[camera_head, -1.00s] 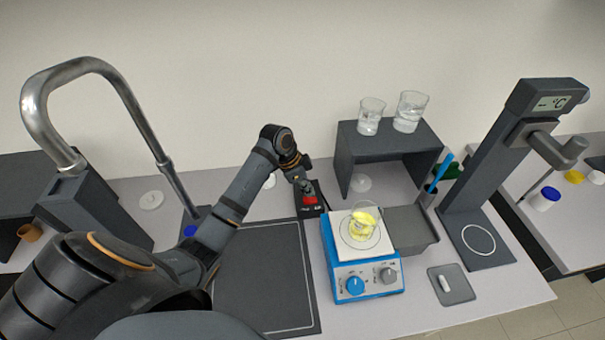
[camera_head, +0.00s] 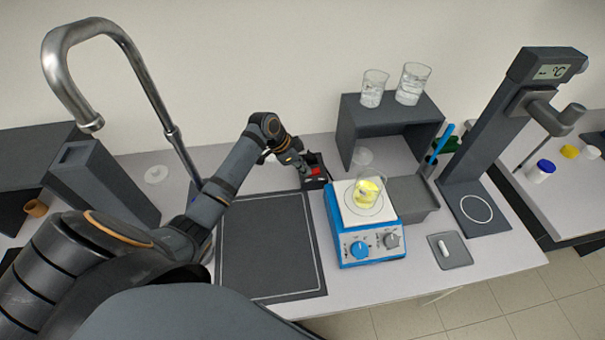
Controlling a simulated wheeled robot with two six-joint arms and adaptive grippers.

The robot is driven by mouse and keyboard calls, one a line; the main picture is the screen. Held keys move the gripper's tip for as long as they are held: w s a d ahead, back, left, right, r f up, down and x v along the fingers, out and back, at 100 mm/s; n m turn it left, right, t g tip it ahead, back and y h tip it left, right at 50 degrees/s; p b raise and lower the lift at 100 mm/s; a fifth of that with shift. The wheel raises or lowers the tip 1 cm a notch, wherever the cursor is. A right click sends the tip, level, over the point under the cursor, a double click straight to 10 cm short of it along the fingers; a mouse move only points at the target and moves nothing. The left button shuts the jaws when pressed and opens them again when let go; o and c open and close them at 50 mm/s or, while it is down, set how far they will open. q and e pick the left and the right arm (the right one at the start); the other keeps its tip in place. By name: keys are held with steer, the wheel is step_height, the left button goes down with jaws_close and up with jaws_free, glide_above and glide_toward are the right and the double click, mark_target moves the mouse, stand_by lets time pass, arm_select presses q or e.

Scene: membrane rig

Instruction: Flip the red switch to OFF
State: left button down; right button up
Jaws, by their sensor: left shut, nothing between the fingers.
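The red switch (camera_head: 315,171) sits on a small dark switch box (camera_head: 318,182) at the back of the bench, left of the hotplate. My left gripper (camera_head: 303,170) is shut and empty at the left edge of the box, very close to the red switch. I cannot tell whether the fingertips touch it. The switch's ON or OFF position is too small to read. My right gripper is not in view.
A blue hotplate (camera_head: 366,248) holding a beaker of yellow liquid (camera_head: 369,192) stands just right of the box. A dark shelf (camera_head: 345,130) carries two glass beakers behind it. A dark mat (camera_head: 268,260) lies clear in front. A metal faucet (camera_head: 150,85) rises at left.

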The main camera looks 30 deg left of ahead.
arm_select(q)
steer(key=shift+s+r, duration=0.1)
steer(key=shift+s, duration=0.05)
steer(key=shift+w+d, duration=0.1)
steer(key=shift+w, duration=0.25)
steer(key=shift+w+d, duration=0.4)
steer(key=shift+w, duration=0.4)
steer(key=shift+d, duration=0.1)
steer(key=shift+s+r, duration=0.15)
steer(key=shift+s, duration=0.1)
steer(key=shift+w+p, duration=0.15)
steer(key=shift+p, duration=0.15)
step_height(320, 180, up, 4)
steer(key=p, duration=0.4)
steer(key=shift+w+d, duration=0.15)
steer(key=s+a+r+b, duration=0.3)
steer(key=s+a+r, duration=0.1)
steer(key=r, duration=0.3)
steer(key=shift+s+a+b, duration=0.3)
steer(key=shift+a, duration=0.5)
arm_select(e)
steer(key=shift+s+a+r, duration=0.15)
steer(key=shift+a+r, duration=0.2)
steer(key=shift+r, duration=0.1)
arm_select(q)
steer(key=shift+r, duration=0.2)
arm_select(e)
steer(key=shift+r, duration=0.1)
